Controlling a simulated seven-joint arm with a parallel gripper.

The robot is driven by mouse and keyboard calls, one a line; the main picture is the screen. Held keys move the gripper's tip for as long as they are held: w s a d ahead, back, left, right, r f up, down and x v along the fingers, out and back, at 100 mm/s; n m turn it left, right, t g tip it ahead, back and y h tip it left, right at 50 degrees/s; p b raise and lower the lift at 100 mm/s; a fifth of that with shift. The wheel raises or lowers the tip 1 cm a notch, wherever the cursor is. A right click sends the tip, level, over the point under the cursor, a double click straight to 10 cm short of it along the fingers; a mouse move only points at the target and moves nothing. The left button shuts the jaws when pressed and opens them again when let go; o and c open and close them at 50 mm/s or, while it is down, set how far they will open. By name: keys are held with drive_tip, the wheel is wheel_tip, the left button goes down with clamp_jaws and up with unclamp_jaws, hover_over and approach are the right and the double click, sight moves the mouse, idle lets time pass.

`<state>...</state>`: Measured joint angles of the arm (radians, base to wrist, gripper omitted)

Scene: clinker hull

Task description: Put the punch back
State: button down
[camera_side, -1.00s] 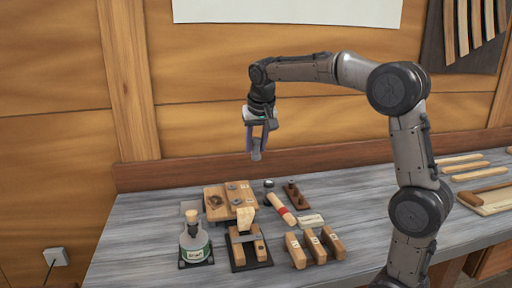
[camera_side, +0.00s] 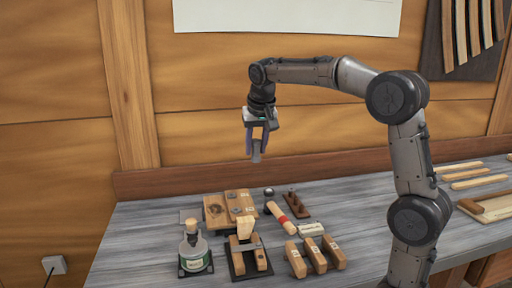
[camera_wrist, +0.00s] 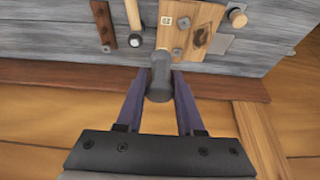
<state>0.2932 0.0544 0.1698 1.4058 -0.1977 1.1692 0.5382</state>
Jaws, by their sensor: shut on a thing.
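The punch is a short grey cylinder with a wider rounded end. In the side view the punch (camera_side: 256,156) hangs between the fingertips of my gripper (camera_side: 257,146), high above the back of the bench.
Nearby are a red-banded tool (camera_side: 282,217), a labelled bottle (camera_side: 194,252), a dark stand with wooden bars (camera_side: 249,258) and several wooden blocks (camera_side: 316,256). Air around my gripper is clear.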

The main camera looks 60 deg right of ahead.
sight(256, 140)
drive_tip(key=shift+r, duration=0.6)
drive_tip(key=shift+r, duration=0.35)
drive_tip(key=shift+r, duration=1.3)
drive_tip(key=shift+w+d+r, duration=0.1)
drive_tip(key=shift+w+r, duration=0.05)
drive_tip(key=shift+w, duration=0.3)
drive_tip(key=w+d+f+n, duration=0.1)
drive_tip(key=w+d+f, duration=0.7)
drive_tip(key=f, duration=0.2)
drive_tip(key=shift+m, duration=0.5)
drive_tip(key=shift+s+d+f, duration=0.3)
drive_tip(key=shift+d+f, duration=1.15)
drive_tip(key=shift+f, duration=1.55)
drive_tip(key=shift+s+d+f, duration=0.35)
drive_tip(key=shift+d+f, duration=1.1)
drive_tip(key=shift+f, duration=1.5)
drive_tip(key=shift+s+d+f, duration=0.3)
drive_tip(key=shift+d+f, duration=1.15)
drive_tip(key=shift+f, duration=1.55)
